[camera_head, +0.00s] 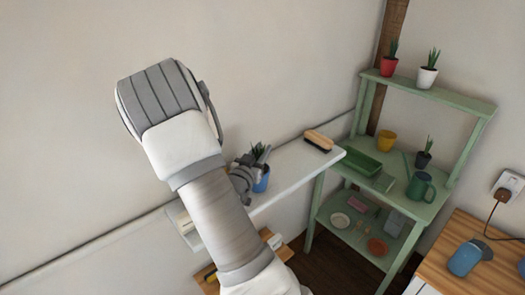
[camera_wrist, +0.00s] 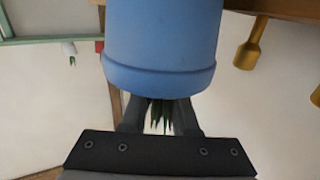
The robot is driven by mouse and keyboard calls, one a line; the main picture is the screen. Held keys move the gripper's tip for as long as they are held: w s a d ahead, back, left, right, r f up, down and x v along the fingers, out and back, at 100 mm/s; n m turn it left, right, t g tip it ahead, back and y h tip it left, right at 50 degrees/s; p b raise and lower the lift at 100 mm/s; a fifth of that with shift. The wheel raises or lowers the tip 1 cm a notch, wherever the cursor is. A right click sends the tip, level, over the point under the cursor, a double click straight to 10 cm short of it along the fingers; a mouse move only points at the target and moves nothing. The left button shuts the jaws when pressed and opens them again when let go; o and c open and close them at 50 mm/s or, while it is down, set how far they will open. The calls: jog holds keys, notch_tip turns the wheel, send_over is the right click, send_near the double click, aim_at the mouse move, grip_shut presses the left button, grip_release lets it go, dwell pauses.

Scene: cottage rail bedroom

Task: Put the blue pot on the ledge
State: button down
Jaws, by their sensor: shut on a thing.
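The blue pot (camera_head: 262,180) with a spiky green plant is held by my gripper (camera_head: 246,174). In the wrist view the blue pot (camera_wrist: 162,45) fills the upper middle, upside down in the picture, with its leaves between the two fingers (camera_wrist: 160,118). The gripper is shut on it. The white ledge (camera_head: 300,163) runs along the wall. In the head view the pot overlaps the ledge; I cannot tell whether it touches it. My arm hides part of the ledge's left side.
A brush (camera_head: 319,141) lies at the ledge's right end. A wooden table (camera_head: 445,262) is at lower right. The ledge between pot and brush looks clear.

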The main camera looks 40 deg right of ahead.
jog(key=shift+f, duration=0.2)
jog(key=c, duration=0.7)
grip_release()
jog(key=shift+r, duration=0.1)
